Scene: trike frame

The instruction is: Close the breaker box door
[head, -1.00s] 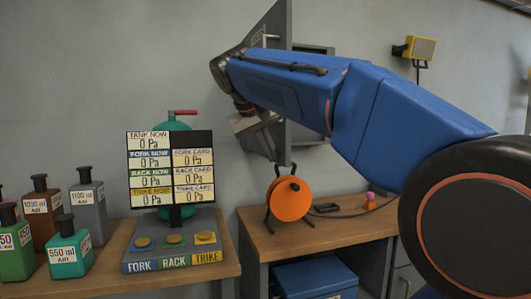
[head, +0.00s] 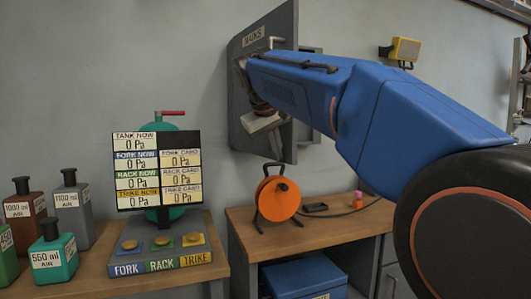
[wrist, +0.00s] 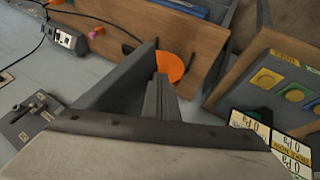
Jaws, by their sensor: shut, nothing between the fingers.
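The breaker box door (head: 240,90) is a grey panel marked MAINS with a handle near its top. In the head view it stands open, out from the wall, with its outer face partly towards me. The grey breaker box (head: 314,65) on the wall behind it is mostly hidden by the door and my arm. My gripper (head: 277,144) is low in front of the door's face; its tips are hard to make out there. In the wrist view my gripper (wrist: 162,82) is shut and empty, close beside the door (wrist: 118,88); I cannot tell whether they touch.
An orange cable reel (head: 278,199) stands on the wooden bench (head: 300,233) below the door. A pressure display (head: 158,172) and several bottles (head: 72,210) stand on the left bench. A yellow lamp (head: 405,50) is on the wall at right.

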